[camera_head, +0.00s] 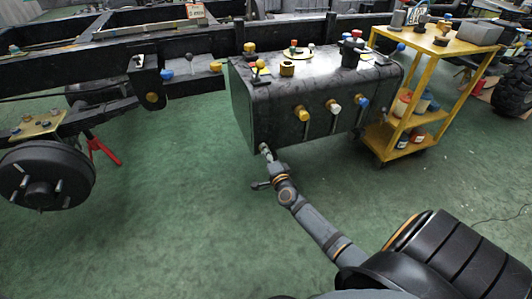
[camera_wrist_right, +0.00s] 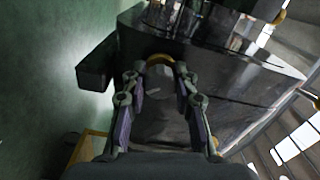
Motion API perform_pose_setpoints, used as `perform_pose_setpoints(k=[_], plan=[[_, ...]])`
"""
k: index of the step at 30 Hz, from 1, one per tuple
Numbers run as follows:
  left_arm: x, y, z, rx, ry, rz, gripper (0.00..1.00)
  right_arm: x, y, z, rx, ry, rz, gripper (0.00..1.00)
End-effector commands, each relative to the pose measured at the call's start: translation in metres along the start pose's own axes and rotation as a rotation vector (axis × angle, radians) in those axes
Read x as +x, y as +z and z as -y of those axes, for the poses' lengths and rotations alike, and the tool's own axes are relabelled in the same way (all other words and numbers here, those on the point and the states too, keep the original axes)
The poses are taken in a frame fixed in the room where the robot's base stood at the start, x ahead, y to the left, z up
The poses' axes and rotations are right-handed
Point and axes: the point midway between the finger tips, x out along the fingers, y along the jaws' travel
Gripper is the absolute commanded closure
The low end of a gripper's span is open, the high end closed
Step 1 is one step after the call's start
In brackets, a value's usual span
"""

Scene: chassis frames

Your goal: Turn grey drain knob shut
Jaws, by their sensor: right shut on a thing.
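The black tank (camera_head: 280,117) stands beside the dark chassis rail in the head view. My right gripper (camera_head: 268,157) reaches up to the lower front edge of this tank, near its left corner. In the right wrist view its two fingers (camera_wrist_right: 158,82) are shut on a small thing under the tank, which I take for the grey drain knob. A yellowish curved part (camera_wrist_right: 160,62) shows just beyond the fingertips. My left gripper is not in view.
Yellow, white and blue knobs (camera_head: 333,106) line the tank's front. More coloured fittings sit on its top. A yellow cart (camera_head: 425,85) with containers stands at the right. A wheel hub (camera_head: 42,178) is at the left. The green floor (camera_head: 170,220) in front is clear.

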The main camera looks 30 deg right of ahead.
Motion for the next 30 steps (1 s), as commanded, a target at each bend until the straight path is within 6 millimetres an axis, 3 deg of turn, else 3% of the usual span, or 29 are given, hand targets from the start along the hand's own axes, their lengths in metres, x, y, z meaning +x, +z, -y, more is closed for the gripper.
perform_pose_setpoints(k=[15,30], plan=[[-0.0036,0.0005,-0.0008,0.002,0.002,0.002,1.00,-0.0005,0.0004,-0.0021,0.460,0.003,0.001,1.00],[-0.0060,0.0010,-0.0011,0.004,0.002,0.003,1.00,-0.0005,0.0004,-0.0017,0.680,0.002,0.000,1.00]])
